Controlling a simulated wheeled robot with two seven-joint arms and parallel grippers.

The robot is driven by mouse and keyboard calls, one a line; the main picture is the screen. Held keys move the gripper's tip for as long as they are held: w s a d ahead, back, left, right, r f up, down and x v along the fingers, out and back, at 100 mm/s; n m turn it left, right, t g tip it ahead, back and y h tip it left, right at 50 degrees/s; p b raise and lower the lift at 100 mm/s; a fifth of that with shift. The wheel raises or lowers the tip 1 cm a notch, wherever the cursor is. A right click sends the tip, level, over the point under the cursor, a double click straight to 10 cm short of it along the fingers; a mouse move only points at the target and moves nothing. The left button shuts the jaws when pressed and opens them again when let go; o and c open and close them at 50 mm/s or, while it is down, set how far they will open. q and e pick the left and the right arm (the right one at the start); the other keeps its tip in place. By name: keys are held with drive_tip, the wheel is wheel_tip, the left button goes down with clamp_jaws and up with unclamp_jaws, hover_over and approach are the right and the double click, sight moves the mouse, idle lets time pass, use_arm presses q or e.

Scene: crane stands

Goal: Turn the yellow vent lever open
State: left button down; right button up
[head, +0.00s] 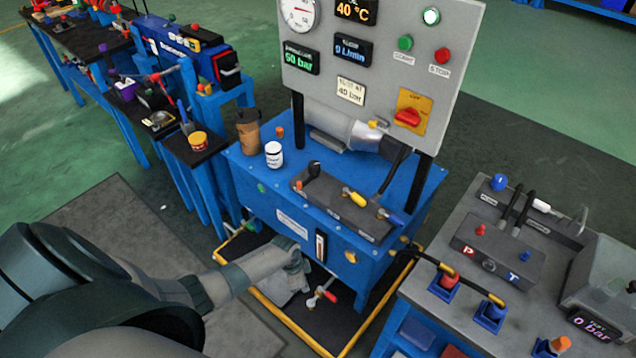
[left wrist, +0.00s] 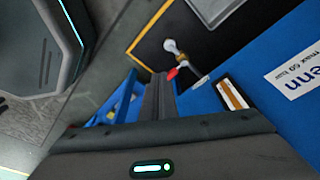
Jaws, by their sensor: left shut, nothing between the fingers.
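The yellow vent lever (head: 354,197) sits on a dark valve block (head: 342,208) on top of the blue tank unit (head: 300,222), between a black-handled lever (head: 312,170) and a blue-handled lever (head: 390,215). My left gripper (head: 290,287) is low in front of the tank's front face, below and left of the yellow lever and apart from it. In the left wrist view its fingers (left wrist: 159,92) are together and empty. The yellow lever does not show in that view. My right gripper is not in view.
A red-handled drain valve (head: 328,295) is close to my left gripper; it also shows in the left wrist view (left wrist: 172,73). A yellow-edged drip tray (head: 300,335) lies below. A white jar (head: 273,154) and brown cup (head: 248,130) stand on the tank. A grey bench (head: 440,295) is at right.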

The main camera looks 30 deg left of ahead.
use_arm(q)
drive_tip(key=w+d+r+n+t+b, duration=0.1)
drive_tip(key=w+d+r, duration=0.25)
drive_tip(key=r, duration=0.25)
drive_tip(key=w+d+r+n+b, duration=0.1)
drive_tip(key=w+d+r+n, duration=0.15)
drive_tip(key=w+r, duration=0.2)
drive_tip(key=w+d+r+n+t+b, duration=0.1)
drive_tip(key=w+d+r, duration=0.2)
drive_tip(key=r, duration=0.4)
drive_tip(key=w+a+r+n, duration=0.1)
drive_tip(key=w+a+r, duration=0.1)
drive_tip(key=w+r, duration=1.4)
drive_tip(key=shift+r+y+b, duration=0.2)
drive_tip(key=shift+y+b, duration=0.15)
drive_tip(key=shift+y, duration=0.05)
drive_tip(key=shift+w+f+n, duration=0.1)
drive_tip(key=shift+w+n, duration=0.05)
drive_tip(key=shift+n, duration=0.1)
